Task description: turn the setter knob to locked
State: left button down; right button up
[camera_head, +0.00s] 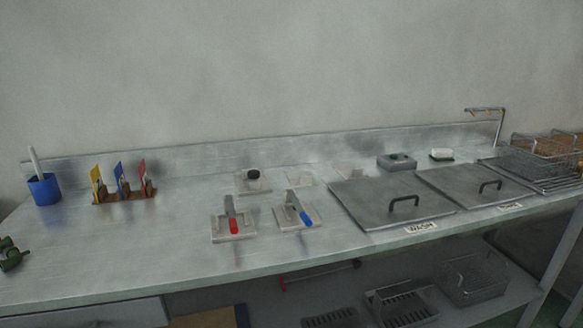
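A black knob (253,174) sits on a small pale block (254,187) near the middle of the steel counter. It looks most like the setter knob, but its marks and its turned position are too small to read. In front of it are two plates with levers, one with a red tip (233,226) and one with a blue tip (305,218). Neither of my grippers shows in the head view.
Two lidded basins (380,212) with handles fill the counter's right half, by a WASH label (421,228). A blue cup (44,189), a rack of coloured cards (126,196) and a dark green object (11,256) stand left. The counter's left front is clear.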

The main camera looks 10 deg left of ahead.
aim_at(253, 174)
jog(key=z, duration=0.05)
jog(key=i, duration=0.7)
jog(key=u, duration=1.85)
